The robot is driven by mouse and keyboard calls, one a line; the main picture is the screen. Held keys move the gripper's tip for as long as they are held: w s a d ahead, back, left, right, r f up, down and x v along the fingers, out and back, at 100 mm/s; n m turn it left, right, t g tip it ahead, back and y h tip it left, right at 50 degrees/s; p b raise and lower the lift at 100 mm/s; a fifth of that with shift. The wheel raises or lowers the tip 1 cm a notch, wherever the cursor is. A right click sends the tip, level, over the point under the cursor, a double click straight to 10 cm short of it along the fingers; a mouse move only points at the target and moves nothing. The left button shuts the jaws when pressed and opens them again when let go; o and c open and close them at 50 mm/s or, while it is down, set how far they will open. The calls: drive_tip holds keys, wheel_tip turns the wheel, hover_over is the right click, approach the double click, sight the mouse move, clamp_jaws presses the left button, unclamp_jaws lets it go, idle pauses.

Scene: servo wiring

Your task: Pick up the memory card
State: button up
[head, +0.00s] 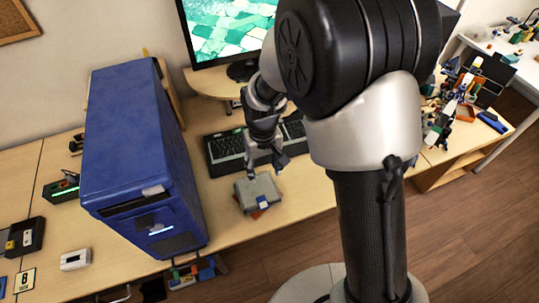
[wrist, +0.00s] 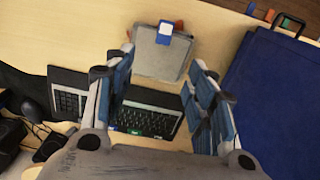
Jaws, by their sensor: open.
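A small blue-and-white piece (head: 263,201), which looks like the memory card, lies on the near edge of a flat grey case (head: 256,188) on the desk. In the wrist view the card (wrist: 165,32) shows at the top edge of the grey case (wrist: 160,56). My gripper (head: 265,168) is above the far side of the case, pointing down. In the wrist view my gripper's fingers (wrist: 163,60) are spread wide, with nothing between them. The card lies beyond the fingertips and is not touched.
A tall blue cabinet (head: 135,150) stands close on the left. A black keyboard (head: 226,148) lies behind the case, beneath a monitor (head: 228,32). A red piece (head: 257,214) shows at the case's near edge. The desk to the right of the case is clear.

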drive_tip(key=b, duration=0.4)
hover_over(263, 203)
drive_tip(key=f, duration=1.2)
drive_tip(key=shift+w+d+f, duration=0.15)
drive_tip(key=shift+w+f, duration=0.25)
drive_tip(key=shift+s+a+f+b, duration=0.15)
drive_tip(key=shift+f+b, duration=0.3)
drive_tip(key=shift+f, duration=0.85)
drive_tip(key=shift+s+a+f+b, duration=0.15)
drive_tip(key=shift+f+b, duration=0.25)
drive_tip(key=shift+f, duration=0.85)
drive_tip(key=shift+d+f, duration=0.1)
drive_tip(key=shift+f, duration=0.1)
drive_tip(key=shift+s, duration=0.1)
drive_tip(key=c, duration=0.7)
drive_tip(key=shift+c, duration=0.3)
